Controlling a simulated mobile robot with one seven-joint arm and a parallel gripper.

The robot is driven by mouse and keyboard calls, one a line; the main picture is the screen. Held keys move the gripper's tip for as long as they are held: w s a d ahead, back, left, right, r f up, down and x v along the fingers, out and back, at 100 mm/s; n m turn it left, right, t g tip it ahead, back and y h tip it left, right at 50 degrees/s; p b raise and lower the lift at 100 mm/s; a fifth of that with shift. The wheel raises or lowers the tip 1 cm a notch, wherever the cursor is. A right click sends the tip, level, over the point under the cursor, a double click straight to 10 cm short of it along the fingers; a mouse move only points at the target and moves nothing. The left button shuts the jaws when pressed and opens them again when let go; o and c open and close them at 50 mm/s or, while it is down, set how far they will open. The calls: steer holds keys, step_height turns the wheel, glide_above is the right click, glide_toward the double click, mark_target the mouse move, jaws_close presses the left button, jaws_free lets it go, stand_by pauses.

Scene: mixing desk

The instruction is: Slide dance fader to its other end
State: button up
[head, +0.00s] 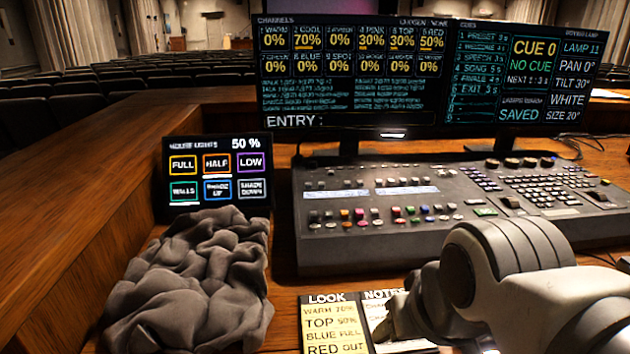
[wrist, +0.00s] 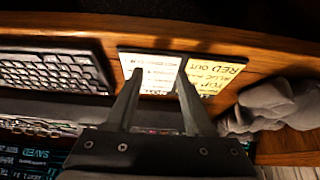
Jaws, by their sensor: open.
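The mixing desk (head: 430,215) stands on the wooden desk under the monitors, with rows of small coloured fader caps along its front. Its lettering is too small to read, so I cannot tell which is the dance fader. My gripper (wrist: 160,72) is open and empty. In the wrist view its two fingers are apart over the note sheets. In the head view my arm comes in from the right, in front of the console, and hides part of its front right side. The console shows only partly at the lower left of the wrist view (wrist: 40,126).
A grey crumpled cloth (head: 195,285) lies left of the notes card (head: 335,325). A house lights touch panel (head: 217,172) stands behind it. Two monitors (head: 350,70) stand behind the console. A keyboard (wrist: 55,72) shows in the wrist view beside the notes.

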steer(key=w+r+n+g+p, duration=0.1)
steer(key=w+r+n+p, duration=0.2)
steer(key=w+r+p, duration=0.55)
step_height(320, 180, up, 12)
steer(key=n+g+p, duration=0.5)
steer(key=n+p, duration=1)
steer(key=p, duration=0.8)
glide_above(347, 182)
step_height(347, 182, down, 16)
steer(key=shift+f, duration=0.25)
jaws_close()
